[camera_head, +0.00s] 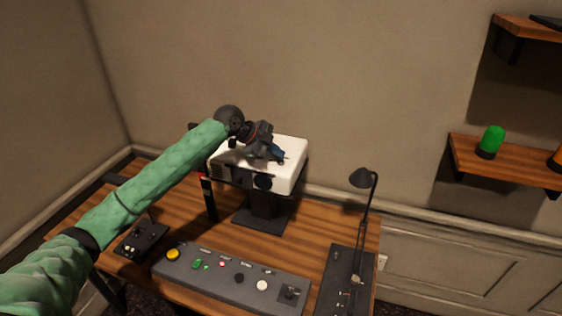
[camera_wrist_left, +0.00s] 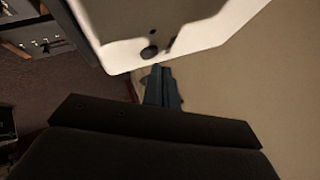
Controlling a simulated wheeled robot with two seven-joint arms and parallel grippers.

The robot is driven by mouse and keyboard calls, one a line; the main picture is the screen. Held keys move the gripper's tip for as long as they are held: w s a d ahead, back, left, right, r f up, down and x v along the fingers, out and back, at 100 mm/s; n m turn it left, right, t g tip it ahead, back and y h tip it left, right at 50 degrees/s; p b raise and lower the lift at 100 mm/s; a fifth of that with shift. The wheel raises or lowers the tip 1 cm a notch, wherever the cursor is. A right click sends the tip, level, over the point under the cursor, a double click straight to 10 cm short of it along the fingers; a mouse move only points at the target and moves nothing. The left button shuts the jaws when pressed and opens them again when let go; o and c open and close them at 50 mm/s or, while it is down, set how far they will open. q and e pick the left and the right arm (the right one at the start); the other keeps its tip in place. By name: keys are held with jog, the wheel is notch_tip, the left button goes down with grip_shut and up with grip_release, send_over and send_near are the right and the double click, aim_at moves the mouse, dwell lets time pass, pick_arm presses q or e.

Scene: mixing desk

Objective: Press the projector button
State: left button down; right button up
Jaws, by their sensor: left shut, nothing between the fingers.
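The white projector (camera_head: 288,178) stands on a dark pedestal (camera_head: 265,208) at the back of the wooden desk. My left arm reaches in from the left, and my left gripper (camera_head: 279,157) is over the projector's top. The left wrist view shows the projector's white top (camera_wrist_left: 122,58) with a round dark button (camera_wrist_left: 150,52) near its edge. My left gripper (camera_wrist_left: 158,68) is shut and empty, its tips beside the button. I cannot tell whether they touch it. In the head view the gripper hides the button. My right gripper is not in view.
The wooden desk (camera_head: 190,228) carries a grey control panel (camera_head: 232,278) with knobs and buttons, a small dark box (camera_head: 141,240) at left, and a black lamp (camera_head: 366,200) on a panel at right. A wall shelf (camera_head: 515,166) holds a green object (camera_head: 491,140).

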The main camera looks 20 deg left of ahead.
pick_arm(q)
jog(key=shift+r, duration=0.2)
notch_tip(320, 180, up, 6)
jog(key=p, duration=0.3)
jog(key=shift+f, duration=0.2)
dwell(0.3)
